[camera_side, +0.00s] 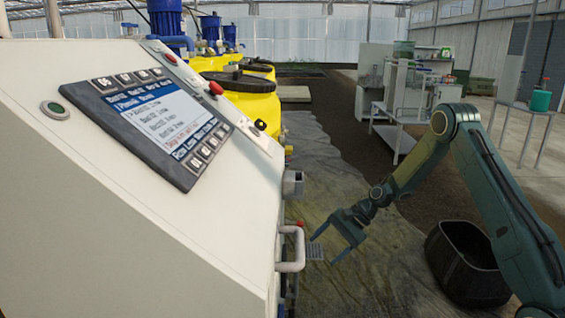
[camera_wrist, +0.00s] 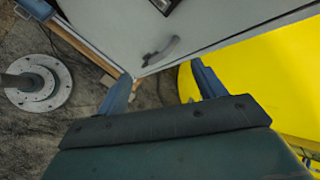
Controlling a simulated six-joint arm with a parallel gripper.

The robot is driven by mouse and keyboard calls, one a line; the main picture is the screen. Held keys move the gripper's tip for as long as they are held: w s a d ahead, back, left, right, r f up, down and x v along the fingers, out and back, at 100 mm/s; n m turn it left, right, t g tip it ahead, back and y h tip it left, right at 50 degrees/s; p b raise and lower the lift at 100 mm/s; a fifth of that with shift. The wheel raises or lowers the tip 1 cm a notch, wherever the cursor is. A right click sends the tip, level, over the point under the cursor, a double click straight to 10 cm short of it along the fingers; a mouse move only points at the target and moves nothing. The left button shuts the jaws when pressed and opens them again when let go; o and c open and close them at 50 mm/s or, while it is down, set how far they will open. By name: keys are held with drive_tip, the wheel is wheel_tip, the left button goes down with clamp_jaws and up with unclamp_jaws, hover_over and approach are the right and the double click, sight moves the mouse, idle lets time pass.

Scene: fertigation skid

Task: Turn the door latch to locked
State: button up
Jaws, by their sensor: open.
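My gripper (camera_side: 323,250) is open and empty, to the right of the pale control cabinet (camera_side: 120,215). On the cabinet's right-hand face a light curved handle (camera_side: 291,252) sticks out, with a small red part (camera_side: 299,225) above it. A grey round fitting (camera_side: 293,183) sits higher on that face. In the wrist view the open fingers of my gripper (camera_wrist: 161,68) point toward a grey panel (camera_wrist: 110,30) with a dark grey handle (camera_wrist: 161,50), apart from them. I cannot tell for certain which fitting is the door latch, nor its turn position.
A yellow tank (camera_wrist: 265,75) lies close beside the panel on the right. A round metal foot plate (camera_wrist: 40,85) is at the left. A black tub (camera_side: 465,265) stands on the floor. Carts and shelves (camera_side: 405,110) are far behind.

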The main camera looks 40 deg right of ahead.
drive_tip(key=shift+s+a+r+n, duration=0.1)
drive_tip(key=shift+a+r+n, duration=0.15)
drive_tip(key=shift+r, duration=0.3)
drive_tip(key=shift+s+a+r+n, duration=0.15)
drive_tip(key=shift+r+n, duration=0.1)
drive_tip(key=shift+r, duration=0.3)
drive_tip(key=shift+r, duration=0.15)
drive_tip(key=s+a+r+n+h, duration=0.2)
drive_tip(key=s+a+r+n, duration=0.15)
drive_tip(key=r, duration=0.25)
drive_tip(key=s+a+r+n+h, duration=0.1)
drive_tip(key=s+a+r+n, duration=0.1)
drive_tip(key=s+r, duration=0.3)
drive_tip(key=s+a+r+n+h, duration=0.2)
drive_tip(key=s+r+n, duration=0.1)
drive_tip(key=r, duration=0.5)
drive_tip(key=s+a+r+n+h, duration=0.1)
drive_tip(key=s+r+n, duration=0.1)
drive_tip(key=s, duration=0.7)
drive_tip(key=s+a+r+n+h, duration=0.1)
drive_tip(key=s+n, duration=0.3)
drive_tip(key=s, duration=0.6)
drive_tip(key=shift+r+t, duration=0.4)
drive_tip(key=shift+r, duration=0.35)
